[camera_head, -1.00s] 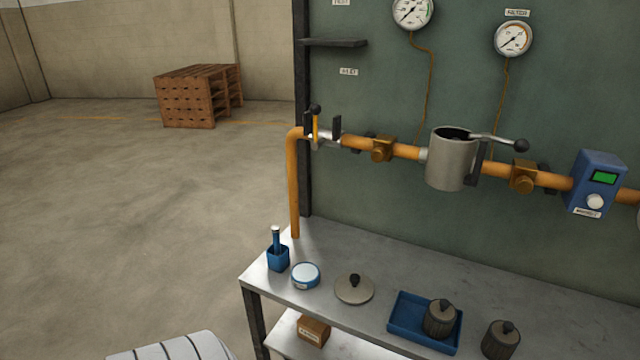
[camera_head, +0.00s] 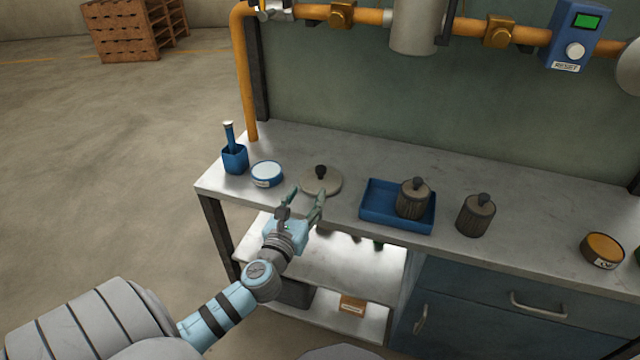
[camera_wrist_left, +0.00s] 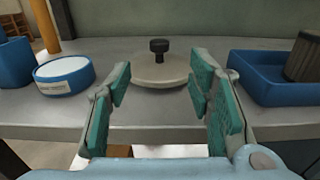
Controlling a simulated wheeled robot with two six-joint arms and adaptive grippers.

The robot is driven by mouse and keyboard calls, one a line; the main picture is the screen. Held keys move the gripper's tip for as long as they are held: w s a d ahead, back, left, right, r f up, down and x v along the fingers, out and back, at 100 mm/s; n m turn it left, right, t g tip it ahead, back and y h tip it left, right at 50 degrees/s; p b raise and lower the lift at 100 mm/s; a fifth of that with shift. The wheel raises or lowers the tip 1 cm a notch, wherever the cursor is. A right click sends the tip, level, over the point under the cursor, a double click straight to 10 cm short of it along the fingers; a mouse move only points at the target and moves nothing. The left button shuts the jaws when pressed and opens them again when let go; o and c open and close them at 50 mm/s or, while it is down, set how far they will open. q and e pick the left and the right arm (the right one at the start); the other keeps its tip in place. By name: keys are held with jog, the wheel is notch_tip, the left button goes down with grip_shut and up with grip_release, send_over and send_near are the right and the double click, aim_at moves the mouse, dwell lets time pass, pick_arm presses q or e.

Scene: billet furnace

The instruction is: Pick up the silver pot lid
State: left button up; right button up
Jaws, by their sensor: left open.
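The silver pot lid (camera_head: 329,187) lies flat on the workbench near its front edge, with a black knob on top. In the left wrist view the lid (camera_wrist_left: 160,74) is ahead of my fingers, its knob centred between them. My left gripper (camera_head: 305,198) is open and empty, just in front of the lid at the bench edge, and hides a little of its near side in the head view. In the left wrist view the open left gripper (camera_wrist_left: 160,90) shows two green-padded fingers on either side. My right gripper is not in view.
A blue-and-white round tin (camera_head: 266,173) and a blue cup with a brush-like tool (camera_head: 235,159) stand left of the lid. A blue tray (camera_head: 376,207) with a ribbed dark canister (camera_head: 411,199) is on the right. Another canister (camera_head: 475,215) stands beyond it. A pipe runs above the bench.

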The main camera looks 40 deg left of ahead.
aim_at(319, 173)
pick_arm(q)
jog(key=x, duration=0.5)
jog(key=shift+w+a+f+b, duration=0.15)
jog(key=shift+w+b, duration=0.2)
jog(key=b+x, duration=0.1)
jog(key=x, duration=0.4)
jog(key=shift+a, duration=0.1)
jog(key=shift+w+a, duration=0.1)
jog(key=shift+w, duration=0.2)
grip_shut()
